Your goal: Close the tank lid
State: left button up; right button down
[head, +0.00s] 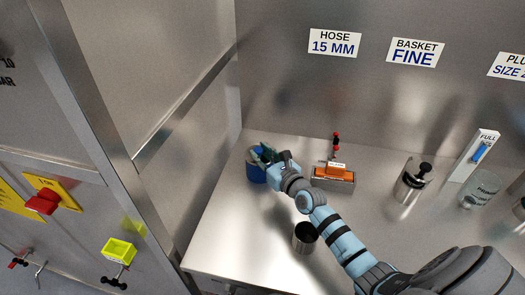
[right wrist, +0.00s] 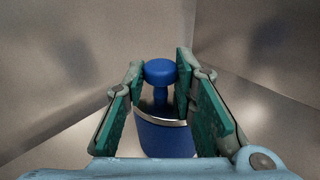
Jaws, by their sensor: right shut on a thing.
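A small blue tank (head: 256,174) stands on the steel bench, near the left corner. In the right wrist view the blue tank body (right wrist: 166,140) has a silver rim, and a blue lid knob (right wrist: 160,72) with a round head rises above it. My right gripper (head: 268,154) is at the top of the tank. In the right wrist view its green-padded fingers (right wrist: 158,85) are shut on the knob, one on each side. My left gripper is out of view.
A dark open cup (head: 305,237) stands below my right forearm. An orange-topped box (head: 333,177) with a red-handled valve, a steel canister (head: 413,180) and a glass jar (head: 479,190) stand to the right. A steel wall (head: 190,120) rises close to the tank's left.

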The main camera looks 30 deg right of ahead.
jog(key=shift+s+f, duration=0.15)
jog(key=shift+f, duration=0.3)
jog(key=c, duration=1.3)
grip_release()
jog(key=shift+a, duration=0.15)
jog(key=shift+r, duration=0.1)
jog(key=shift+s, duration=0.1)
jog(key=s, duration=0.4)
jog(key=s+r, duration=0.1)
jog(key=s, duration=0.2)
jog(key=shift+s+d, duration=0.1)
jog(key=shift+d, duration=0.15)
